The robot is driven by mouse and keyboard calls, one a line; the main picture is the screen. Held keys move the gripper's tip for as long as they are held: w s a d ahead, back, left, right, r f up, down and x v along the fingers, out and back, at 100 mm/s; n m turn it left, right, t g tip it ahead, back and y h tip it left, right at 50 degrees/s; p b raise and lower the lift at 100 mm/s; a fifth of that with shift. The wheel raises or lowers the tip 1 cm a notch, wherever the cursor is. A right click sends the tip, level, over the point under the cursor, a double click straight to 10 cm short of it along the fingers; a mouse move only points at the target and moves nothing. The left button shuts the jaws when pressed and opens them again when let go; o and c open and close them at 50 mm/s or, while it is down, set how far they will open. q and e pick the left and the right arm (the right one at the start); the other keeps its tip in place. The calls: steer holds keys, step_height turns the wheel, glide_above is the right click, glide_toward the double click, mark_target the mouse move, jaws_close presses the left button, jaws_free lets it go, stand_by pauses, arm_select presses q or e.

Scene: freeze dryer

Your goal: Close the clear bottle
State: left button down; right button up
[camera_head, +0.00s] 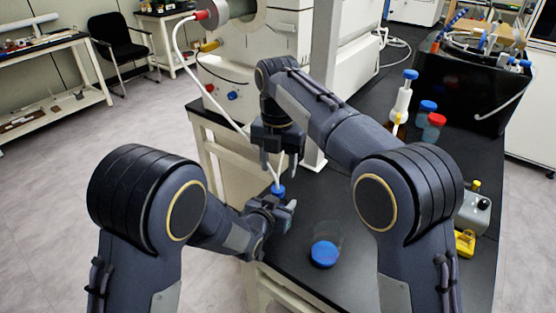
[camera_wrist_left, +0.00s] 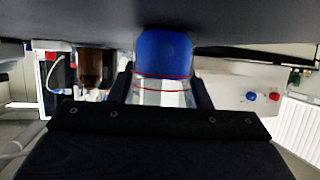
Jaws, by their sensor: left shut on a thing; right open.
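In the left wrist view, a clear bottle (camera_wrist_left: 162,94) with a blue top (camera_wrist_left: 164,52) and thin red lines below the blue stands between my left fingers. In the head view, its blue top (camera_head: 278,189) shows just above my left gripper (camera_head: 284,207), which is shut on the bottle. The clear body is mostly hidden there by the gripper. My right gripper (camera_head: 278,160) is open above the bottle, its fingers pointing down. A white tube seems to run down toward the blue top between the right fingers; whether it touches cannot be told.
A clear container with a blue part (camera_head: 323,253) is on the black bench (camera_head: 300,283). Blue (camera_head: 426,107) and red (camera_head: 435,120) capped bottles stand farther right, before a black box (camera_head: 455,90). The white machine (camera_head: 250,70) with the white tube (camera_head: 210,97) is behind.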

mark_target(278, 188)
steer(key=shift+r+n, duration=0.5)
steer(key=shift+n, duration=0.2)
steer(key=shift+f, duration=4.05)
steer(key=c, duration=1)
steer(key=m, duration=0.6)
steer(key=shift+m, duration=0.4)
steer(key=shift+c, duration=0.2)
